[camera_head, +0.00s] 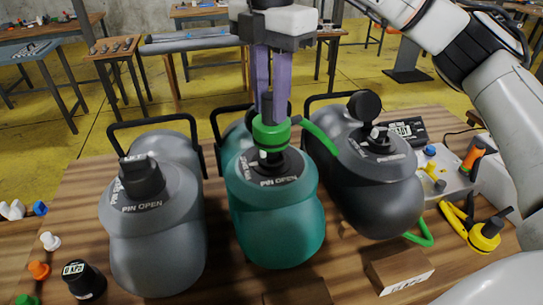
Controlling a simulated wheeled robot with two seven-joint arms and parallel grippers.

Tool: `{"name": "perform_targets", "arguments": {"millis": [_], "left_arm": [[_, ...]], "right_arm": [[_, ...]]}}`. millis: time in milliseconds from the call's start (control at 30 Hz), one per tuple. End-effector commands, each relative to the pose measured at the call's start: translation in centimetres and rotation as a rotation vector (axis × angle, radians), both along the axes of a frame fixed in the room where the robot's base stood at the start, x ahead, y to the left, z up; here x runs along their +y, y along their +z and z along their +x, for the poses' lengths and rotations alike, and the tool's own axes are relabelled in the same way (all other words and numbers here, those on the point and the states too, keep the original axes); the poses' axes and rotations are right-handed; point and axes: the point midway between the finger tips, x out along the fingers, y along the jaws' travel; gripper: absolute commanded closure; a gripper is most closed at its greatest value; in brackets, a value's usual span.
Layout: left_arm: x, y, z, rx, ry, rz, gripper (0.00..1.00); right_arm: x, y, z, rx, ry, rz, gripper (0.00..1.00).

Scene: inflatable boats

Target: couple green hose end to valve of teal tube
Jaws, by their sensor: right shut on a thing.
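The teal tube (275,238) stands in the middle of the wooden table, between two grey tubes. Its dark valve (287,160) is on top, beside the "PIN OPEN" lettering. The green hose end (271,135) is a green ring with a dark upper part, directly above the valve. I cannot tell whether it touches or is seated on the valve. My right gripper (269,100) points down from above, its purple fingers shut on the hose end. The green hose (320,137) leaves it to the right and passes behind the dark grey tube. My left gripper is not in view.
The light grey tube (158,240) and dark grey tube (375,195) flank the teal one closely. A gauge (83,280) and small caps lie at the left. A tray (445,170), yellow tool (485,235) and wooden block (398,270) are at the right.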

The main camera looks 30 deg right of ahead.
Motion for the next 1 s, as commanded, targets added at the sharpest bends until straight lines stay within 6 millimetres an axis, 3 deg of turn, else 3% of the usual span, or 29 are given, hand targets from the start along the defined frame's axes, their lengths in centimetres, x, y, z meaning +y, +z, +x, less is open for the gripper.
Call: {"name": "perform_targets", "arguments": {"millis": [600,1000], "left_arm": [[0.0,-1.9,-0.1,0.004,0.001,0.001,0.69],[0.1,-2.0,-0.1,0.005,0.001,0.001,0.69]], "right_arm": [[0.0,-2.4,0.0,0.0,0.0,0.0,0.99],[0.0,-2.5,0.0,0.0,0.0,0.0,0.99]]}}
